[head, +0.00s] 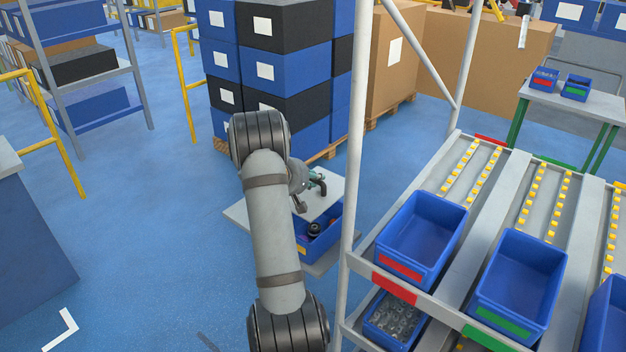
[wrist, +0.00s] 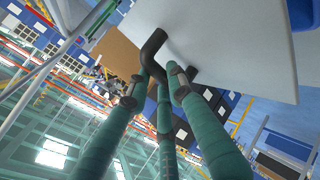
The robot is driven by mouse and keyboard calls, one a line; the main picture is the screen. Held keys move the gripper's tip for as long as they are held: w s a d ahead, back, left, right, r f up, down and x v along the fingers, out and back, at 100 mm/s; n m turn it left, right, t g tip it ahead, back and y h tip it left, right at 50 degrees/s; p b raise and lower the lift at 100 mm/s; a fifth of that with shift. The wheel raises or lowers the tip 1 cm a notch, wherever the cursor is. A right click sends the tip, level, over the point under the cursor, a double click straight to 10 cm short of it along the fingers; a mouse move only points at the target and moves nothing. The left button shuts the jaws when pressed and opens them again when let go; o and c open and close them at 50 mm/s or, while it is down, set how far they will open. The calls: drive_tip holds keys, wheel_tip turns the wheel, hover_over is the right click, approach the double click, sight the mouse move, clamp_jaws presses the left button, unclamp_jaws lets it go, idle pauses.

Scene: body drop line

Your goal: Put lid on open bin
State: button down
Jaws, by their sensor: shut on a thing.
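The open bin (head: 322,246) is blue, with dark parts showing inside, and sits on a low pale stand. The lid (head: 331,194) is a pale flat plate over the bin's far side; its near part leaves the bin's inside in view. In the wrist view the lid (wrist: 240,40) fills the upper right, tilted in the picture, with a black bent handle (wrist: 152,48). My gripper (head: 309,185) is at the handle, its teal fingers (wrist: 160,88) closed around it. My arm partly hides the lid and bin. Whether the lid touches the bin's rim is unclear.
A rack post (head: 354,150) stands just right of the bin. The flow rack holds blue bins (head: 420,240) (head: 518,280). A stack of blue and black boxes (head: 275,70) stands behind on a pallet. Floor (head: 150,230) on the left is free.

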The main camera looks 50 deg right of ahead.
sight(318, 187)
drive_tip(key=shift+f+b, duration=0.15)
drive_tip(key=shift+b, duration=0.55)
wheel_tip(318, 187, down, 7)
drive_tip(key=b, duration=1)
drive_tip(key=shift+f+b, duration=0.95)
drive_tip(key=shift+b, duration=0.3)
idle(0.3)
drive_tip(key=c, duration=1.6)
unclamp_jaws()
drive_tip(key=shift+o, duration=0.6)
drive_tip(key=shift+r+p, duration=2.1)
drive_tip(key=shift+r, duration=0.95)
